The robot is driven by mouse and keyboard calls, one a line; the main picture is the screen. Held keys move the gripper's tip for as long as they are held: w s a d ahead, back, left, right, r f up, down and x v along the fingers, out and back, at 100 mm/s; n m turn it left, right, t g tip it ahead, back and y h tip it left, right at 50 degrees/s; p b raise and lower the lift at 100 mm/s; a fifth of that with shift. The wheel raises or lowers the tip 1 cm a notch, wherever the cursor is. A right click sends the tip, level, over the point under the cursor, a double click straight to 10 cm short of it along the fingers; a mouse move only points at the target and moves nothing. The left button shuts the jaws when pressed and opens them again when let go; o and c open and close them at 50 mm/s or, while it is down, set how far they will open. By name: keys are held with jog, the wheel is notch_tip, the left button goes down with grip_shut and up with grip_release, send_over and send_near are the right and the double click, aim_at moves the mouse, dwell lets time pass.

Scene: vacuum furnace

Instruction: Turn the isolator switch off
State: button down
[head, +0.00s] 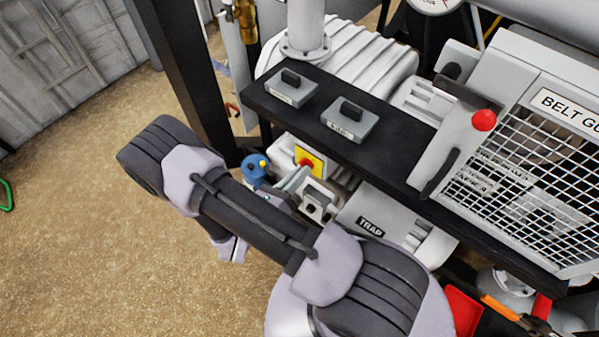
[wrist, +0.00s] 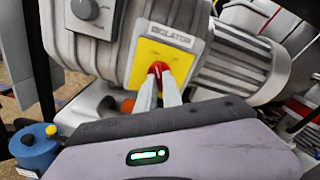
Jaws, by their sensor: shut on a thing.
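The isolator switch is a red handle (wrist: 158,70) on a yellow plate (wrist: 178,52) marked "ISOLATOR", fixed to a grey housing. In the wrist view my gripper (wrist: 160,78) has its two pale fingers closed on the red handle. The fingers and the handle overlap, and part of the handle is hidden behind them. In the head view the yellow plate (head: 316,160) and red handle (head: 306,163) show below the dark shelf, with my gripper (head: 300,176) reaching to them from below. The handle's exact angle is hard to tell.
A blue item with a yellow knob (head: 256,169) stands left of the switch, also in the wrist view (wrist: 34,146). A dark shelf (head: 400,150) with two small grey boxes lies above. A dark post (head: 190,75) rises at left. A mesh belt guard (head: 530,150) is at right.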

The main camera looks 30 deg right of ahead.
jog(key=c, duration=1.5)
grip_release()
jog(key=shift+a, duration=0.15)
jog(key=p+v, duration=0.1)
jog(key=v, duration=1.6)
jog(key=shift+p, duration=0.35)
